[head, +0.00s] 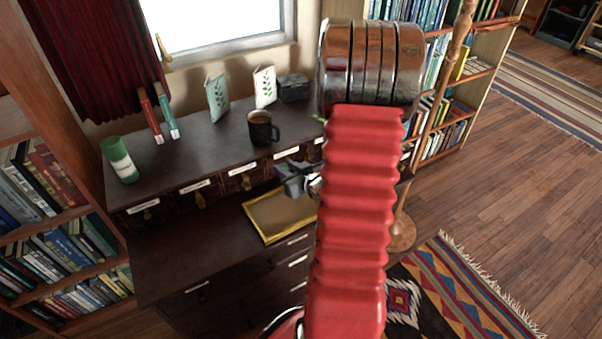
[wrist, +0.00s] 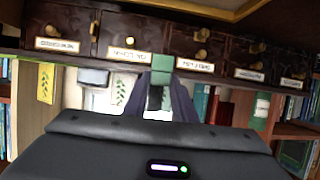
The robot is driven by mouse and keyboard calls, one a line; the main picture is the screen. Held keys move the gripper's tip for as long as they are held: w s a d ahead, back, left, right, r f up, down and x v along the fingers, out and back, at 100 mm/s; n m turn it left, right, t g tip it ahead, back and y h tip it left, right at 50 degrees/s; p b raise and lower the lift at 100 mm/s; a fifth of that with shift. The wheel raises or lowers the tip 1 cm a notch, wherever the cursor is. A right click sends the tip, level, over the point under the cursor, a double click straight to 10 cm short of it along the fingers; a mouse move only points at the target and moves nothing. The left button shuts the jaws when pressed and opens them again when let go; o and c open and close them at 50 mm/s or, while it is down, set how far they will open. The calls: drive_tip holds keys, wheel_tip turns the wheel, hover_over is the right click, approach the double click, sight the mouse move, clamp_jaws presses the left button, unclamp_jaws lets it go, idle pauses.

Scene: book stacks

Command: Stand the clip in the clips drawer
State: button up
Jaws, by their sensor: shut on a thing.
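My gripper (head: 297,183) is in front of the row of small labelled drawers, partly hidden behind my red arm in the head view. In the wrist view, which looks upside down, my gripper (wrist: 160,100) has its two dark fingers shut on a small green thing, likely the clip (wrist: 162,66). The clip is held in front of the drawer row, apart from the drawer fronts as far as I can tell. The small drawers (wrist: 125,40) have dark wood fronts, brass knobs and white labels. I cannot read which label is for clips; no drawer clearly stands open.
A gold-rimmed tray (head: 254,232) lies on the desk below the drawers. On the top shelf stand a dark mug (head: 262,131), a green-and-white canister (head: 119,160), two leaf-patterned cards (head: 217,98) and two upright books (head: 151,116). The desk left of the tray is clear.

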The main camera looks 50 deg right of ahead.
drive_tip(key=w+a+r+n+y, duration=0.1)
drive_tip(key=w+a+r, duration=0.2)
drive_tip(key=a, duration=0.8)
drive_tip(key=w+a+r+y, duration=0.1)
drive_tip(key=w+a+r, duration=0.2)
drive_tip(key=w+a, duration=0.4)
drive_tip(key=w+a+r+n+y, duration=0.1)
drive_tip(key=w+a+r, duration=0.2)
drive_tip(key=a, duration=1.2)
drive_tip(key=w, duration=0.3)
drive_tip(key=shift+a+n+t, duration=0.15)
drive_tip(key=shift+n+t, duration=0.15)
drive_tip(key=shift+w+r, duration=0.1)
